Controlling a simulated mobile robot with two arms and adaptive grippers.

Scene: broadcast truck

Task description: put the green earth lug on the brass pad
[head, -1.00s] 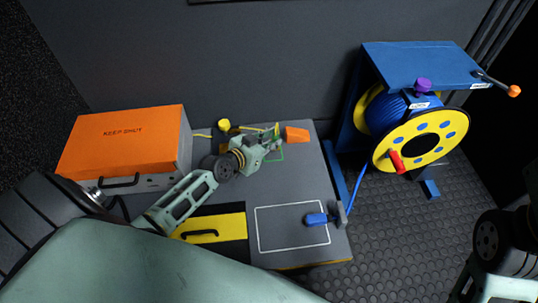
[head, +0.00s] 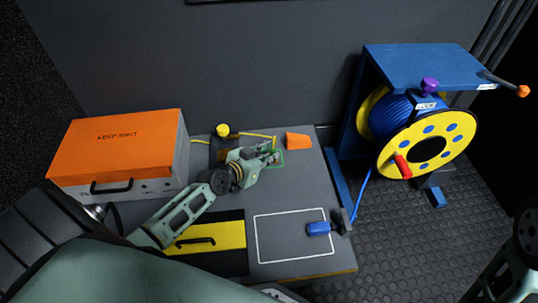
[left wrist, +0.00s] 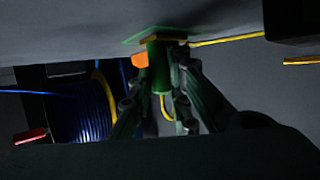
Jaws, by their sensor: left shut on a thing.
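My left gripper (head: 272,157) is over the table's back part, inside a green outlined square (head: 296,158). In the left wrist view its fingers (left wrist: 158,68) are shut on the green earth lug (left wrist: 157,55), with a yellow wire beside it. The lug's end is at a brass-coloured pad (left wrist: 174,40) inside the green outline. I cannot tell whether they touch. In the head view the gripper hides the lug and most of the pad. Only a link of my right arm shows at the lower right; its gripper is out of view.
An orange-lidded case (head: 120,145) stands left. A yellow knob (head: 222,130) and an orange block (head: 298,141) are near the gripper. A blue connector (head: 319,228) lies on a white-outlined area (head: 290,250). A blue-framed cable reel (head: 428,148) stands right.

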